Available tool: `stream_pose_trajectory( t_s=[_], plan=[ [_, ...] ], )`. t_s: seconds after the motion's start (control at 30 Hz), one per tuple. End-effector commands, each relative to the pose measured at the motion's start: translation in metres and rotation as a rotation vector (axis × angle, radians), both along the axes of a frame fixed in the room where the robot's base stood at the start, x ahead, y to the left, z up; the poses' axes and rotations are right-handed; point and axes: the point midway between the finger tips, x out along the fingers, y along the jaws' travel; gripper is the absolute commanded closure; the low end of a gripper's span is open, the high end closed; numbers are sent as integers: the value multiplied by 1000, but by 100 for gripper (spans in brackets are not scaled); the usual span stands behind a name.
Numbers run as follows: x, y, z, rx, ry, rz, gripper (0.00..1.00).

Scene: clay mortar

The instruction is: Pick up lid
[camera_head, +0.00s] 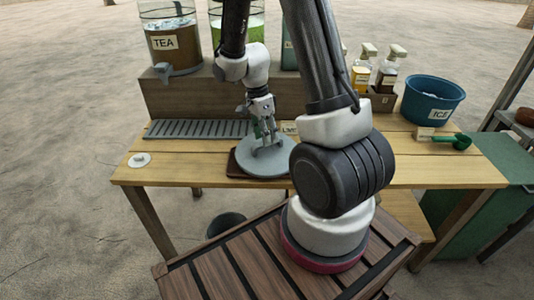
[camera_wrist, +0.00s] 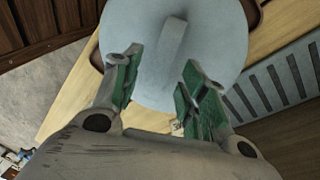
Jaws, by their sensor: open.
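The lid (camera_head: 262,161) is a round, pale blue-grey disc lying on a dark brown board on the wooden table. In the wrist view the lid (camera_wrist: 215,30) fills the top centre, and its raised bar handle (camera_wrist: 167,48) stands across the middle. My gripper (camera_head: 266,143) is over the lid, pointing down, close to the handle. In the wrist view my gripper (camera_wrist: 158,80) is open, with one green-padded finger on each side of the handle's near end. Whether the fingers touch the lid is not clear. My arm hides part of the lid's right side in the head view.
A grey slotted drip tray (camera_head: 197,129) lies left of the lid, and a small white disc (camera_head: 139,160) is at the table's left. Tea and green drink dispensers stand behind on a raised shelf. Pump bottles, a blue ice tub (camera_head: 431,98) and a green scoop (camera_head: 461,141) are on the right.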

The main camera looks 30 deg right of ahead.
Motion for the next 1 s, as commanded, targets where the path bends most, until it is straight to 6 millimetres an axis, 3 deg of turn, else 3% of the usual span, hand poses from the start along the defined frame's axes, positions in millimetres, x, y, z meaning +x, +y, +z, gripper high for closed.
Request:
stream_pose_trajectory(
  t_s=[0.2,0.47,0.7,1.0],
  plan=[
    [-5,-4,-32,0,4,1,58],
    [-5,-5,-36,0,0,1,58],
    [-4,-5,-36,0,0,1,98],
    [-4,-4,-35,0,0,1,100]
  ],
)
